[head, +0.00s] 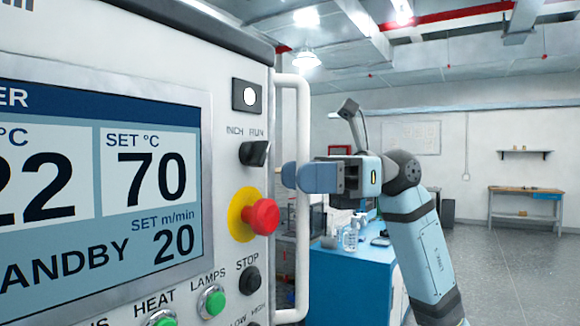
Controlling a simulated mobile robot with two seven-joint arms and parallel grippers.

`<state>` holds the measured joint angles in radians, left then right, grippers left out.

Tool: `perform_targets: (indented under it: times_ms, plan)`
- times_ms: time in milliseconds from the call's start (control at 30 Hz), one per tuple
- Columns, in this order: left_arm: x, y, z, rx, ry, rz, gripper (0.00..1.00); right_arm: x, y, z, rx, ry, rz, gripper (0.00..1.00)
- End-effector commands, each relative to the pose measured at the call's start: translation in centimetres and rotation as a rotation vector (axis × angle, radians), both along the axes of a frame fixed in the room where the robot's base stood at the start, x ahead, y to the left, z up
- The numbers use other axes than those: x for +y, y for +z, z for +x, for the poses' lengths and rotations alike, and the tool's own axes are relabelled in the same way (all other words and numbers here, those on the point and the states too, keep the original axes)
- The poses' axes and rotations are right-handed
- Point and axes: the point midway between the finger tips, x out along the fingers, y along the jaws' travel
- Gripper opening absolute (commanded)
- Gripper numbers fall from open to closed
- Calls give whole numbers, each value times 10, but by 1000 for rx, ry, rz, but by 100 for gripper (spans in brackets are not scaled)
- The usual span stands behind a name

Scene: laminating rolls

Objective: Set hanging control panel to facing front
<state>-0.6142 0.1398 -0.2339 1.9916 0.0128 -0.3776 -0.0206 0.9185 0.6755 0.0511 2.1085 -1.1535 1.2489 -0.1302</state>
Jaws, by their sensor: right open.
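The hanging control panel (225,60) fills the left side of the head view, close to me, its face turned at an angle with the right edge farther away. It bears a lit screen (150,195), a red stop knob (262,217) on a yellow ring and several switches. A white vertical handle (303,120) runs along its right edge. My right gripper (290,177) is open at this handle, its blue fingers level with the handle's middle and overlapping it in the picture. Whether the fingers touch the handle I cannot tell. My left gripper is out of view.
A blue cabinet (345,285) with bottles (350,238) on top stands behind my right arm. A wooden workbench (525,192) and a wall shelf (525,151) are at the far right. The grey floor (510,265) at right is clear.

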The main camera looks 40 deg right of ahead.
Motion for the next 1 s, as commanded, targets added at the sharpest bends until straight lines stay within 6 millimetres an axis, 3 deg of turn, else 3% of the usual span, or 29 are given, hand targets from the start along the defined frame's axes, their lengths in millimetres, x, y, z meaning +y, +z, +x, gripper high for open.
perform_targets:
  times_ms: [200, 500, 567, 700, 1000]
  plan:
    - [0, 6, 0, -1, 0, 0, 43, 19, 0, 4, 1, 1, -1, 44]
    - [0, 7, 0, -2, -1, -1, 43, 21, -1, 4, 1, 0, -1, 44]
    - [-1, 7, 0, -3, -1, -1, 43, 21, -1, 4, 1, 0, -1, 33]
    - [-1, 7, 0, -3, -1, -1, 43, 21, -1, 4, 1, 0, -1, 1]
    - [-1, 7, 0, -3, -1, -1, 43, 19, -1, 7, 2, 6, 0, 0]
